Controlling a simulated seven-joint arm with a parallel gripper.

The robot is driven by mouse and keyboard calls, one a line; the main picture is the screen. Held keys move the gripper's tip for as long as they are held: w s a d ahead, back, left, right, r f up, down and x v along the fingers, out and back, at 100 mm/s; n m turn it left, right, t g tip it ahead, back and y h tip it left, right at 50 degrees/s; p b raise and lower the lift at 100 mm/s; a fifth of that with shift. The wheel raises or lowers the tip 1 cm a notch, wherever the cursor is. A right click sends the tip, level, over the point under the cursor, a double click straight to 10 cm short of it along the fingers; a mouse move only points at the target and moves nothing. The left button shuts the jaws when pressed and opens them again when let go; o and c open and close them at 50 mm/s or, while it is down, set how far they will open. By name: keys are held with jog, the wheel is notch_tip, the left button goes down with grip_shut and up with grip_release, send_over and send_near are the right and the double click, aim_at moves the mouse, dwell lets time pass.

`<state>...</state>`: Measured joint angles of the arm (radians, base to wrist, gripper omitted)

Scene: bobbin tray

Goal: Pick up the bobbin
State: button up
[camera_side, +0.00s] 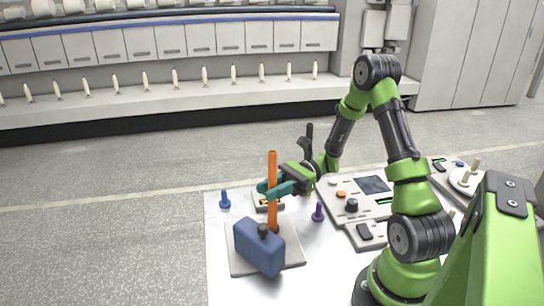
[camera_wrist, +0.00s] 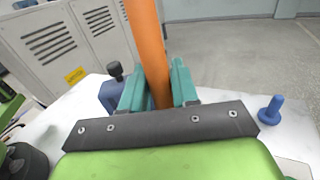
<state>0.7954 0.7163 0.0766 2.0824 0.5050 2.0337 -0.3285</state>
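My gripper (camera_side: 272,188) has its teal fingers on either side of a tall orange rod (camera_side: 272,162), about halfway up. In the wrist view the orange rod (camera_wrist: 150,50) passes upright between the fingers (camera_wrist: 160,92), close to both; I cannot tell if they press on it. The rod stands over a grey plate (camera_side: 238,262) beside a blue block (camera_side: 258,250) with a dark knob. I cannot tell which thing is the bobbin. A blue peg-like piece (camera_side: 225,201) stands left of the rod, and a purple one (camera_side: 318,212) stands right of it.
A control panel (camera_side: 345,190) with a screen and knobs lies right of the gripper on the white table (camera_side: 220,285). A small box (camera_side: 262,204) sits behind the rod. The blue peg-like piece also shows at right in the wrist view (camera_wrist: 271,110).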

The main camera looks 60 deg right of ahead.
grip_shut()
